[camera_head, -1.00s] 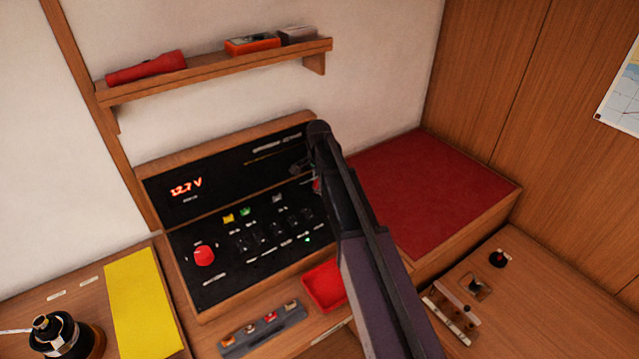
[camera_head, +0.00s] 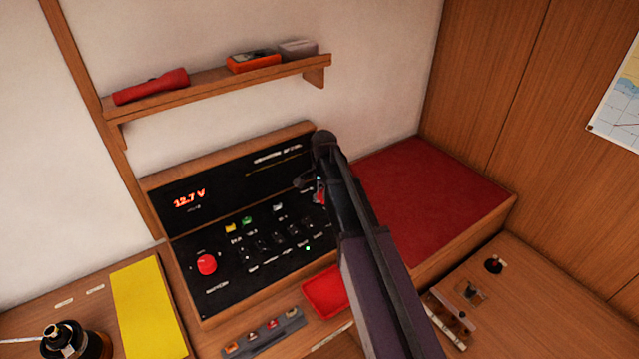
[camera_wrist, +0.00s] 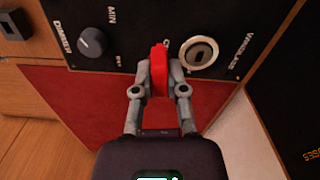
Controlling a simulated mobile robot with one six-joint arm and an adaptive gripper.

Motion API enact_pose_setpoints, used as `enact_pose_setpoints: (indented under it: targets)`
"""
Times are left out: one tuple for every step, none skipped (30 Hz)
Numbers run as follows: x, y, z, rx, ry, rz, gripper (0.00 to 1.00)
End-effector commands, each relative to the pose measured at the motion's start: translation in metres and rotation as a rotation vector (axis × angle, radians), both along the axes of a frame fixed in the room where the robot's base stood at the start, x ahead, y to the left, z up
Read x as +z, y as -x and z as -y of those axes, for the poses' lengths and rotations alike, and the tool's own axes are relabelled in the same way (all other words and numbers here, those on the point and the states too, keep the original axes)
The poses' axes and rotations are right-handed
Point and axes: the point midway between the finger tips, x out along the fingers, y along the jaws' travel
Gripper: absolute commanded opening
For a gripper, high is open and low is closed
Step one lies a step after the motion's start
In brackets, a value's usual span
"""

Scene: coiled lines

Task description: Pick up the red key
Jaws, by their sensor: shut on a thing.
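The red key (camera_wrist: 158,72) is upright between the fingers of my gripper (camera_wrist: 159,80) in the wrist view. My gripper is shut on it. The key is in front of the black panel, left of a round keyhole (camera_wrist: 199,53) with a pale ring, and appears apart from that hole. In the head view my gripper (camera_head: 312,184) is at the right end of the black panel (camera_head: 215,278), mostly hidden by my arm. A small bit of the red key (camera_head: 320,195) shows there beside the arm.
A grey dimmer knob (camera_wrist: 92,42) is on the panel near the gripper. A red tray (camera_head: 322,292) and a strip of several small fittings (camera_head: 262,338) lie in front of the panel. A red cushion (camera_head: 440,205) is at right. A shelf (camera_head: 215,84) hangs above.

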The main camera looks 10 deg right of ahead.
Motion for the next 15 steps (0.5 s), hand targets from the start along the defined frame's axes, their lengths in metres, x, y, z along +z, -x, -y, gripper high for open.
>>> enact_pose_setpoints:
  targets:
    - [0.002,0.019,0.001,0.0,0.0,0.0,0.0]
    - [0.003,0.026,0.002,0.0,0.0,0.0,0.0]
    - [0.004,0.035,0.002,0.0,0.0,0.0,0.0]
    - [0.004,0.042,0.003,0.0,0.0,0.0,0.0]
    - [0.005,0.048,0.004,-0.001,0.0,0.0,0.0]
    - [0.006,0.056,0.004,-0.001,0.0,0.0,0.0]
    - [0.006,0.061,0.005,-0.001,0.0,0.0,0.0]
    - [0.007,0.066,0.005,-0.001,0.0,0.0,0.0]
    - [0.007,0.073,0.006,-0.001,0.0,0.0,0.0]
    - [0.008,0.077,0.006,-0.001,0.0,0.0,0.0]
    - [0.008,0.081,0.006,-0.001,0.0,0.0,0.0]
    - [0.008,0.086,0.007,-0.001,0.0,0.0,0.0]
    - [0.009,0.089,0.007,-0.001,0.0,0.0,0.0]
    - [0.009,0.092,0.007,-0.001,0.0,0.0,0.0]
    - [0.009,0.095,0.008,-0.001,0.0,0.0,0.0]
